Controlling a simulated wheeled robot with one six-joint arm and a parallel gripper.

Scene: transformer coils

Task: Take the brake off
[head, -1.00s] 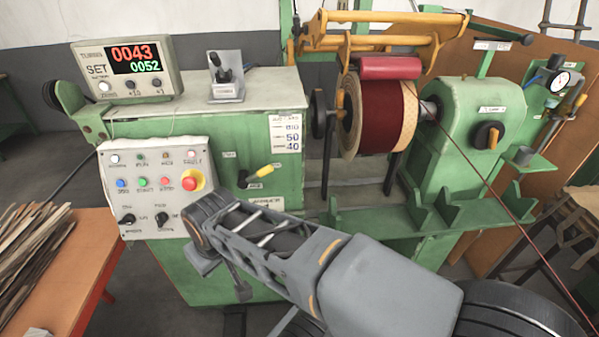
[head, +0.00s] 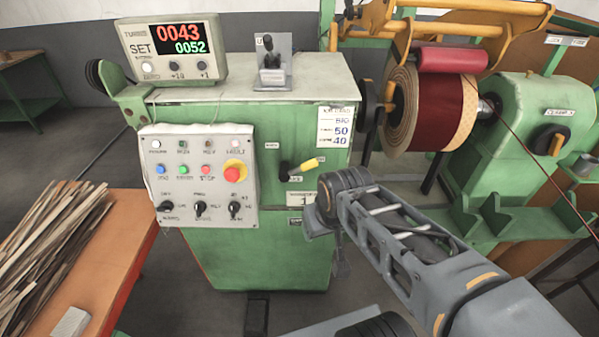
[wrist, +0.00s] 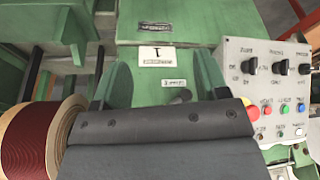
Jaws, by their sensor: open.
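No label that I can read names the brake. A lever with a yellow grip (head: 305,166) sticks out of the green cabinet front, its grip pointing right and slightly up. Three black selector knobs (head: 200,208) sit low on the grey control panel (head: 196,190), and they also show in the wrist view (wrist: 281,67). A joystick lever (head: 269,53) stands on the cabinet top. My gripper (head: 338,262) is open and empty, in front of the cabinet, below and right of the yellow-gripped lever. In the wrist view my dark wrist body hides the lower middle.
A red-wound coil (head: 432,112) sits on the winder at right, with a wire running down right. A red emergency button (head: 235,171) is on the panel. An orange-edged table (head: 130,245) with wooden strips stands at left. Green brackets (head: 490,215) jut out right of my arm.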

